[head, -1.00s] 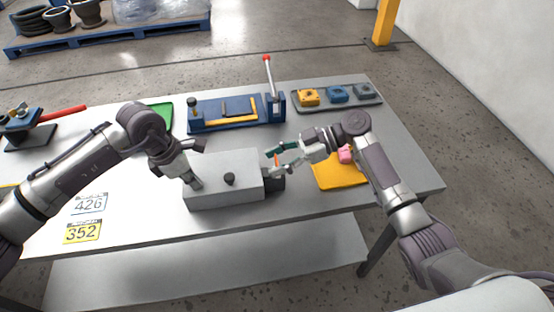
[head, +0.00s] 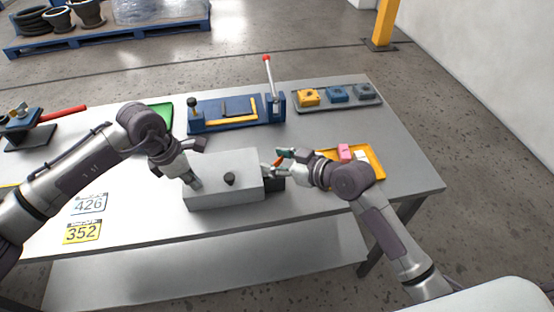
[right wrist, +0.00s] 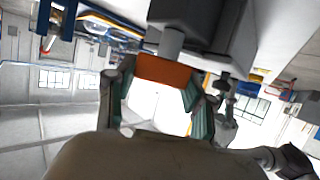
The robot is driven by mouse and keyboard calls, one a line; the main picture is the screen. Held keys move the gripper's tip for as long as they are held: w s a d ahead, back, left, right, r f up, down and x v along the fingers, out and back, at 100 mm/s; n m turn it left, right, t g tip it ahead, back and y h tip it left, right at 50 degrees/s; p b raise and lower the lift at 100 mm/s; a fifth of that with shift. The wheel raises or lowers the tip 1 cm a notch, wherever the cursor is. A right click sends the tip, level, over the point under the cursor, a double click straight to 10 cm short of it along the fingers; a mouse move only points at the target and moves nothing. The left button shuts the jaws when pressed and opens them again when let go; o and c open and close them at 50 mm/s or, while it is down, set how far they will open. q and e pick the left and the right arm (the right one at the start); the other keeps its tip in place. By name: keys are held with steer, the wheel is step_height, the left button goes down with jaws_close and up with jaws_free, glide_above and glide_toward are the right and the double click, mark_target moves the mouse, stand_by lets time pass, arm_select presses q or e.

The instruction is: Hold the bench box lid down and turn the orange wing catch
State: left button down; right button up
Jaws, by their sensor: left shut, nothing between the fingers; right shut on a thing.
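The grey bench box (head: 235,165) stands on the table with its lid down and a dark knob (head: 230,179) on it. The orange wing catch (head: 280,158) is at the box's right end; in the right wrist view it shows as a wide orange plate (right wrist: 163,72) on a grey stem. My right gripper (head: 277,162) is shut on the catch, with its green-padded fingers on either side of it. My left gripper (head: 196,185) is shut and empty, its tips down at the left part of the lid. Whether they press on it is hard to tell.
A blue fixture with a red-tipped lever (head: 267,75) stands behind the box. A grey tray (head: 352,106) of coloured blocks is at the back right. A yellow tray (head: 377,161) lies beside my right arm. Number plates (head: 83,232) lie front left.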

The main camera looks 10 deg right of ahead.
steer(key=m+h, duration=0.1)
steer(key=m+t+h, duration=0.2)
steer(key=shift+s+a+f+m+h, duration=0.15)
steer(key=shift+a+f+m+h, duration=0.05)
steer(key=shift+f+m+h, duration=0.1)
steer(key=shift+d+m+t+h, duration=0.1)
steer(key=shift+m+t+h, duration=0.4)
steer(key=shift+m+h, duration=1.1)
steer(key=shift+h, duration=0.3)
steer(key=o, duration=1)
steer(key=shift+d, duration=0.1)
steer(key=shift+c, duration=0.2)
steer(key=shift+o, duration=1.1)
steer(key=shift+r, duration=0.1)
steer(key=shift+r, duration=0.1)
steer(key=v, duration=1.2)
